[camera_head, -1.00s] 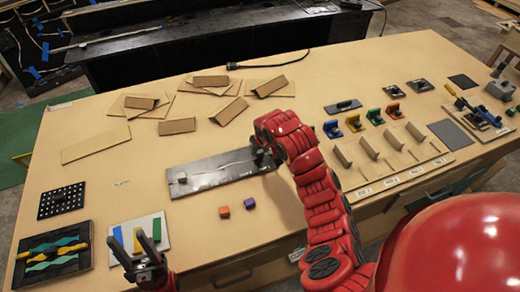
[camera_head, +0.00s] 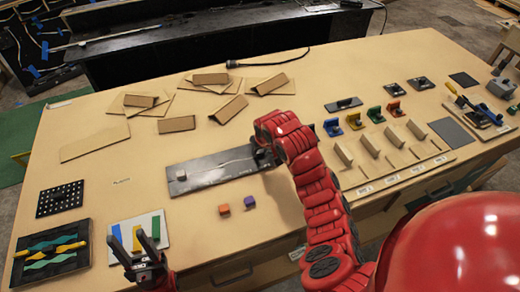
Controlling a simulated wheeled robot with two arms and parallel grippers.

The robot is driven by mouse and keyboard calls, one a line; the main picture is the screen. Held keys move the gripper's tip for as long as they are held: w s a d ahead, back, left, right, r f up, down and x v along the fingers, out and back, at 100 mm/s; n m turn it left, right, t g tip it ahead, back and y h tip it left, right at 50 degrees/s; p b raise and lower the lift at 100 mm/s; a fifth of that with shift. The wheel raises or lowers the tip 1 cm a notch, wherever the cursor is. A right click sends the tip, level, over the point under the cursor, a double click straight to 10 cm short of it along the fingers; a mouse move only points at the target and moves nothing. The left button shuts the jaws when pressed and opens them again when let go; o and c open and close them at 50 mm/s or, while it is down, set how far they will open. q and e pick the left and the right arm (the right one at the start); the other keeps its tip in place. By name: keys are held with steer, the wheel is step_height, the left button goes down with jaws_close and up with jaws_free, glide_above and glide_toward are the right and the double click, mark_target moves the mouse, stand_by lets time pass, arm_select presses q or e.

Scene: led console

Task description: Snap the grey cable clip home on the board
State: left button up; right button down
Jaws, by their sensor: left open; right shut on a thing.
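The dark board (camera_head: 215,170) lies flat near the middle of the table, with a pale cable (camera_head: 238,160) along its top. A small grey clip (camera_head: 181,175) sits at the board's left end. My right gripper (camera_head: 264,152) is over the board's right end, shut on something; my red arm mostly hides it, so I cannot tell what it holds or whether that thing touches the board. My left gripper (camera_head: 137,240) is open and empty at the lower left, in front of the panel with coloured strips (camera_head: 139,236).
An orange cube (camera_head: 224,210) and a purple cube (camera_head: 249,202) stand in front of the board. Brown cardboard pieces (camera_head: 178,124) lie behind it. A slotted rack (camera_head: 395,160) and coloured clips (camera_head: 374,114) are at the right. A black perforated panel (camera_head: 61,199) is at the left.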

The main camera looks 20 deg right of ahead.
stand_by(0.4)
steer(key=shift+c, duration=2.3)
jaws_free()
steer(key=shift+s+r, duration=0.1)
steer(key=shift+r, duration=0.35)
steer(key=b+v, duration=0.1)
steer(key=v, duration=0.4)
steer(key=shift+d+r, duration=0.1)
steer(key=shift+r, duration=0.2)
steer(key=p+v, duration=0.2)
steer(key=v, duration=0.9)
steer(key=shift+s, duration=0.2)
